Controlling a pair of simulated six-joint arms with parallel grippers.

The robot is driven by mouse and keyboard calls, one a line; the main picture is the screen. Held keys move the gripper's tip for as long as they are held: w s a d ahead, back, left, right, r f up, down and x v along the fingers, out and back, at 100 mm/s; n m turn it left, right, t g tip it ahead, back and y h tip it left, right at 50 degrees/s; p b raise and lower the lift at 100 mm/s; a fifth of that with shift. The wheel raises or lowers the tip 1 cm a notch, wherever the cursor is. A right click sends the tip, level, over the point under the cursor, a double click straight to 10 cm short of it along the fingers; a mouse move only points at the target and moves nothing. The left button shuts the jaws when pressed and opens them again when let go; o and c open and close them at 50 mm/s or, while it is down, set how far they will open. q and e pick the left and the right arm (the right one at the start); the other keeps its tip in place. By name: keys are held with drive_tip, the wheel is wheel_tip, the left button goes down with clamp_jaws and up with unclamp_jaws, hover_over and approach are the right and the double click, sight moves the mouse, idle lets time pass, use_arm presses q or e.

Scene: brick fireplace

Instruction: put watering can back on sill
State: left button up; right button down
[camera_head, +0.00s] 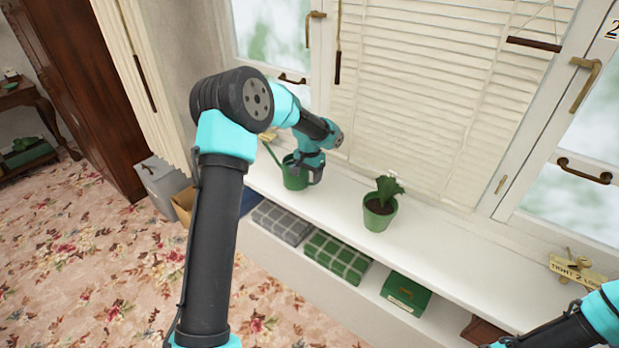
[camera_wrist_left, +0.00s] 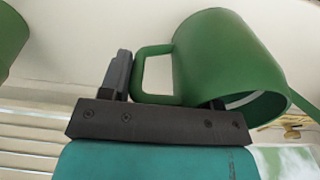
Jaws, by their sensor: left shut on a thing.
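The green watering can (camera_head: 294,178) is at the left part of the white window sill (camera_head: 430,241), its spout pointing up and left in the head view. My left gripper (camera_head: 312,168) is shut on its handle, on the can's right side. The left wrist view shows the can (camera_wrist_left: 226,58) large, with its looped handle (camera_wrist_left: 140,72) at the left gripper (camera_wrist_left: 165,92). The can looks upside down in that view. I cannot tell whether its base touches the sill or hangs just above it. My right gripper is out of view; only part of that arm shows at the lower right.
A potted cactus (camera_head: 380,212) stands on the sill right of the can. Window blinds (camera_head: 420,100) rise behind. A small sign (camera_head: 578,270) stands at the right. Folded grey (camera_head: 282,222) and green checked cloths (camera_head: 337,256) and a green box (camera_head: 406,292) lie on the shelf below.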

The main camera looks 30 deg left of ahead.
use_arm(q)
drive_tip(key=shift+w+a, duration=0.4)
drive_tip(key=shift+w, duration=0.25)
drive_tip(key=shift+w+a, duration=0.4)
drive_tip(key=shift+w, duration=0.2)
drive_tip(key=shift+f, duration=0.1)
drive_tip(key=shift+f, duration=1.75)
drive_tip(key=shift+f, duration=0.1)
drive_tip(key=o, duration=1.3)
drive_tip(key=shift+o, duration=0.2)
wheel_tip(320, 180, up, 12)
